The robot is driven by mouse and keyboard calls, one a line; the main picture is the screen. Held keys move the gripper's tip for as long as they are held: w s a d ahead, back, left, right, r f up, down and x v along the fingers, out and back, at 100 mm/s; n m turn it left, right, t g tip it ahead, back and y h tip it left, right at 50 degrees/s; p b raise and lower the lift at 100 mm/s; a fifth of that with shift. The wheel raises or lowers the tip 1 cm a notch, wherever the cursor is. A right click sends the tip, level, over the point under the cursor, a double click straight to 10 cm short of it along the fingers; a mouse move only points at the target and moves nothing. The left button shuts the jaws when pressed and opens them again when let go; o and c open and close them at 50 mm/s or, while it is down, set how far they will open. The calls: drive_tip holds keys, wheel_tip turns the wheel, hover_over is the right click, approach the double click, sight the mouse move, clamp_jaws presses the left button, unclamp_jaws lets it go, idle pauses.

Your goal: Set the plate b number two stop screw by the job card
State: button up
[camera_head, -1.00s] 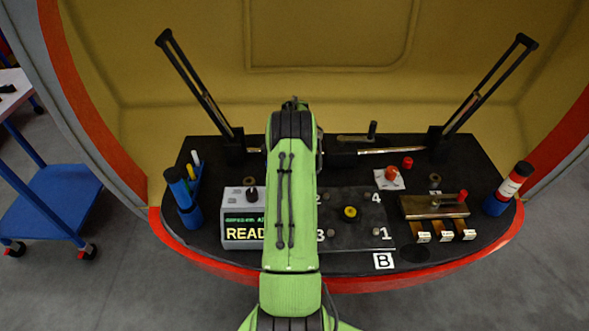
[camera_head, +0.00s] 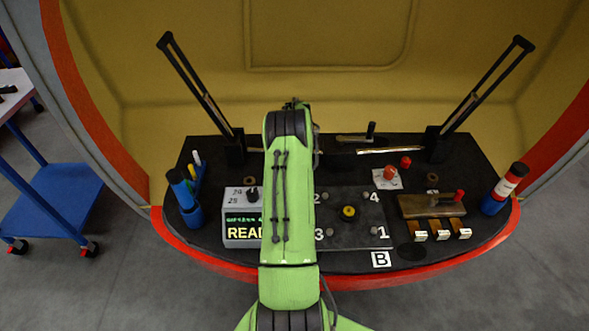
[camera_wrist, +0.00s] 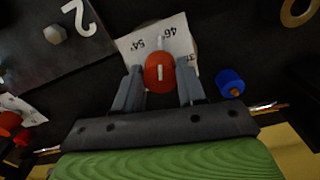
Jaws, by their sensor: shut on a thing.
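In the wrist view my gripper (camera_wrist: 160,75) is shut on a red-orange knob (camera_wrist: 158,82) with a white line on its top. The knob stands over a white card (camera_wrist: 180,38) with "46" and "54" printed on it. In the head view my green arm hides the gripper and this knob. The dark plate (camera_head: 365,215) with corners numbered 1 to 4 lies just right of my arm, with a white B label (camera_head: 381,259) at its front. Its corner numbered 2 shows in the wrist view beside a grey hex screw (camera_wrist: 55,34). A yellow knob (camera_head: 348,212) is mid-plate.
A display box (camera_head: 243,222) reading "READ", partly hidden, stands left of my arm. A second red knob (camera_head: 390,172) on a white card lies behind the plate. A blue capped piece (camera_wrist: 230,83) is close beside my gripper. A brass block (camera_head: 430,205) stands at right.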

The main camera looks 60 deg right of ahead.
drive_tip(key=n, duration=0.5)
drive_tip(key=shift+d+n, duration=0.1)
drive_tip(key=shift+n, duration=0.2)
drive_tip(key=n, duration=0.5)
idle(0.4)
drive_tip(key=o, duration=1.1)
drive_tip(key=shift+r, duration=0.15)
wheel_tip(320, 180, up, 16)
drive_tip(key=p, duration=0.4)
drive_tip(key=shift+f+p, duration=0.2)
drive_tip(key=shift+p, duration=0.1)
